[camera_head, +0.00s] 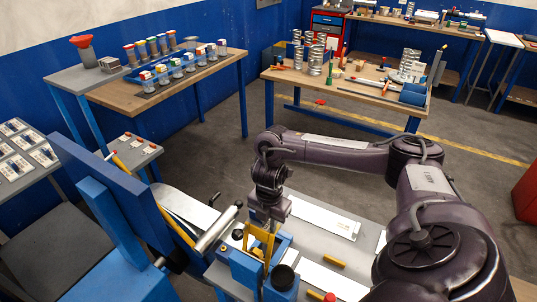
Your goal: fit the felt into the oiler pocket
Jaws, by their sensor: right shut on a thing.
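My right arm reaches in from the right, and its gripper (262,240) points down at the blue machine block (243,268) at bottom centre. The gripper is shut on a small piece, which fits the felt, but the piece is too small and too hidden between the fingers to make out. The oiler pocket cannot be told apart from the blue and dark parts just around the fingertips. Whether the felt touches the pocket cannot be seen. My left gripper is not in view.
A metal roller (216,229) lies close left of the gripper, beside a tall blue machine frame (110,205). A dark round knob (283,276) stands close right. White strips (325,217) lie on the grey bench. Farther back, a wooden table (345,88) holds tools and spiral ducts.

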